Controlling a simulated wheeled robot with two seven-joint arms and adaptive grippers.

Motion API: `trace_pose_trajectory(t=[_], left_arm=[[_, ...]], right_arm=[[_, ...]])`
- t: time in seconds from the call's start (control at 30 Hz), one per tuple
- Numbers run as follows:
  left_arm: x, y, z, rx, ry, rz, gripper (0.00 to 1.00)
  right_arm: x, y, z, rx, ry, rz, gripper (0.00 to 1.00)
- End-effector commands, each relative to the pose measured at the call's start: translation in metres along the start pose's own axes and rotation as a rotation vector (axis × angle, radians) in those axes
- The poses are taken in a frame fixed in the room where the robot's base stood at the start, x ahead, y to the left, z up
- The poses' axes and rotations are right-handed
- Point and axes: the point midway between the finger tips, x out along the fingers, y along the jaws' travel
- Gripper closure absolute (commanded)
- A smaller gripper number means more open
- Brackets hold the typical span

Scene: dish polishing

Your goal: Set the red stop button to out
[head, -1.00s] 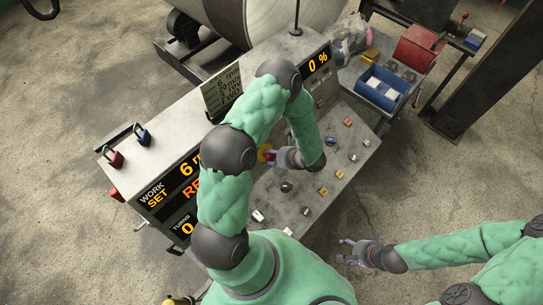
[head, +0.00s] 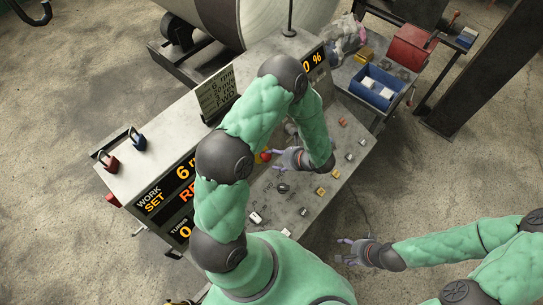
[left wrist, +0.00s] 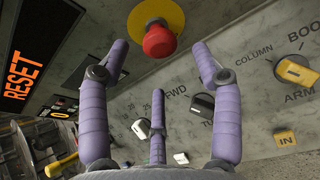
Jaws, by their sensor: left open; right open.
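The red stop button (left wrist: 159,40) sits on a round yellow base (left wrist: 178,14) on the grey control panel. In the left wrist view it is at the top, just beyond my purple fingers. In the head view the button (head: 265,156) shows just left of my left gripper (head: 278,158). My left gripper, also in the left wrist view (left wrist: 158,68), is open and empty, with its fingers spread below the button and a small gap visible. My right gripper (head: 345,250) is open and empty, off the panel's right side over the floor.
The panel has several switches around the button, including a black FWD knob (left wrist: 203,105) and a yellow ARM knob (left wrist: 296,71). A RESET display (left wrist: 18,75) is at the left. A blue bin (head: 376,87) with white items stands at the back right.

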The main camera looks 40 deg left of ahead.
Motion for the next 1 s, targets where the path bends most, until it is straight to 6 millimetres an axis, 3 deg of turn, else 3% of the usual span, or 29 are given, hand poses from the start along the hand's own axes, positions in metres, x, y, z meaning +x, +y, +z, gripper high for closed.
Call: trace_pose_trajectory(t=[0.2,0.4,1.0], left_arm=[[-0.043,-0.001,0.001,-0.001,-0.003,-0.004,0.35],[-0.065,-0.001,0.001,-0.001,-0.003,-0.002,0.35],[-0.07,-0.001,0.001,-0.001,-0.002,0.0,0.35]], right_arm=[[0.0,0.0,0.0,0.0,0.0,0.0,0.38],[0.0,0.0,0.0,0.0,0.0,0.0,0.38],[0.0,0.0,0.0,0.0,0.0,0.0,0.38]])
